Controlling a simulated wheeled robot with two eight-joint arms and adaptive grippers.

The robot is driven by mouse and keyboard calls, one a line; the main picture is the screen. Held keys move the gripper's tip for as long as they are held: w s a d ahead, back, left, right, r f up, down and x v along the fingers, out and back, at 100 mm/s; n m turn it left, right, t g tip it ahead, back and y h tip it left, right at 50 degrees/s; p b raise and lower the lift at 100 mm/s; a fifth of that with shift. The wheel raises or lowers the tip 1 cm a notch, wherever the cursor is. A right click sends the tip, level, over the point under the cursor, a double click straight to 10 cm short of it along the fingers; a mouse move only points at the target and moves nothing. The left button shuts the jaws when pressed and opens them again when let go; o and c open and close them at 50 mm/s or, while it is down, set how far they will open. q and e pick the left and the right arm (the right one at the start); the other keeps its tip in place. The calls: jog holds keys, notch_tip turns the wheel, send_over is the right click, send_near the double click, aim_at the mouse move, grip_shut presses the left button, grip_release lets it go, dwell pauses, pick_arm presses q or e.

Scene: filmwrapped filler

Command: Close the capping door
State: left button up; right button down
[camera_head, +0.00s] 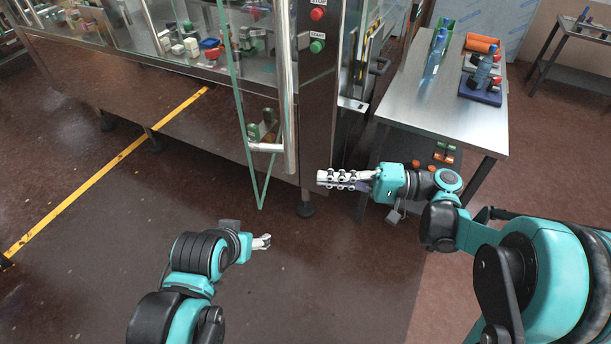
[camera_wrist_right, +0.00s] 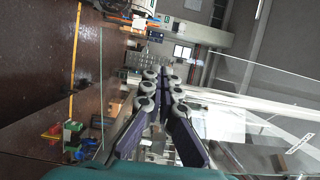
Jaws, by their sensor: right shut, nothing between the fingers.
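The capping door (camera_head: 245,110) is a clear glass panel with greenish edges, standing open from the machine front. A long vertical metal handle (camera_head: 287,95) runs along it. My right gripper (camera_head: 323,178) is shut and empty, with its fingers pointing left, just right of the handle's lower end and apart from it in the picture. In the right wrist view its closed fingers (camera_wrist_right: 165,74) show beside clear glass. My left gripper (camera_head: 267,242) is low, over the floor below the door's bottom corner; its fingers are too small to judge.
The machine (camera_head: 150,75) with glass panels fills the upper left. Red and green buttons (camera_head: 317,30) sit on its metal post. A steel table (camera_head: 408,85) with bottles and tools stands at the right. The floor (camera_head: 90,260) at the lower left is clear, with a yellow line.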

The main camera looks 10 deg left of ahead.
jog(key=b, duration=0.3)
send_near(256, 172)
jog(key=a, duration=0.5)
jog(key=shift+a+f, duration=0.25)
jog(key=shift+w+a+r, duration=0.1)
jog(key=shift+a, duration=0.6)
